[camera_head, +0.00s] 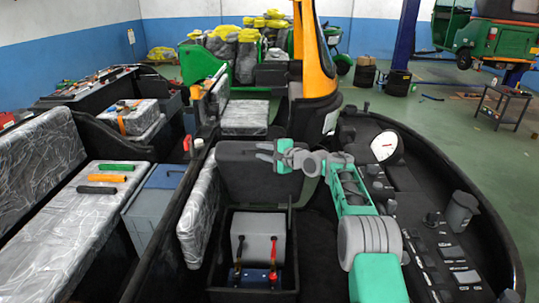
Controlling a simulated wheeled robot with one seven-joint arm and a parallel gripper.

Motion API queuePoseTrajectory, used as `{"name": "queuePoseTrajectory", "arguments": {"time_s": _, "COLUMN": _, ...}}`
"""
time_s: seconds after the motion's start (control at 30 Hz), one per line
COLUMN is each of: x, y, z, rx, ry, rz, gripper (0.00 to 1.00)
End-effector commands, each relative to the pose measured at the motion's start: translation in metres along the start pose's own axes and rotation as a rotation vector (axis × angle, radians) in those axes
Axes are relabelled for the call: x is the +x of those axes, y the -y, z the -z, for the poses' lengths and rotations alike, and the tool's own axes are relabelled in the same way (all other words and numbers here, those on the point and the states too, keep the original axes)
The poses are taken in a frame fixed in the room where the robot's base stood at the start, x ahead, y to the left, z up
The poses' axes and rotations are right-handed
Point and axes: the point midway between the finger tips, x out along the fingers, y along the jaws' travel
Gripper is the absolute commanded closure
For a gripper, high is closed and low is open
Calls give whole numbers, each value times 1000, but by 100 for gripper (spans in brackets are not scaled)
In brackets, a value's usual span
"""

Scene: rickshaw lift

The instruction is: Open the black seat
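The black seat (237,178) stands raised and tilted up behind an open black box (212,272). Inside the box sits a grey battery-like block (258,236) with a red and a black clamp at its front. My gripper (264,151) is at the upper right part of the raised seat, with its fingers pointing left. The fingers look apart and I see nothing between them. I cannot tell whether they touch the seat. My arm comes in from the lower right.
A curved black dashboard (440,225) with a white gauge (384,146) lies right of my arm. Plastic-wrapped seats (50,245) and a blue-grey box (158,200) stand at left. A yellow pillar (314,55) rises behind the seat.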

Motion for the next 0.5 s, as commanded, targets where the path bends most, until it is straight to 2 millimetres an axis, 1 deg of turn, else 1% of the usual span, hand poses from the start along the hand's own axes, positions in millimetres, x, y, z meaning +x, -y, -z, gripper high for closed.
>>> {"name": "queuePoseTrajectory", "arguments": {"time_s": 0.1, "x": -21, "y": -2, "z": 3, "rx": 0, "ry": -5, "rz": 2, "gripper": 78}}
{"name": "queuePoseTrajectory", "arguments": {"time_s": 0.3, "x": -52, "y": -1, "z": 1, "rx": -1, "ry": -3, "rz": 3, "gripper": 78}}
{"name": "queuePoseTrajectory", "arguments": {"time_s": 0.4, "x": -60, "y": 0, "z": 0, "rx": 0, "ry": -2, "rz": 3, "gripper": 78}}
{"name": "queuePoseTrajectory", "arguments": {"time_s": 0.5, "x": -62, "y": 0, "z": 0, "rx": 0, "ry": -1, "rz": 3, "gripper": 78}}
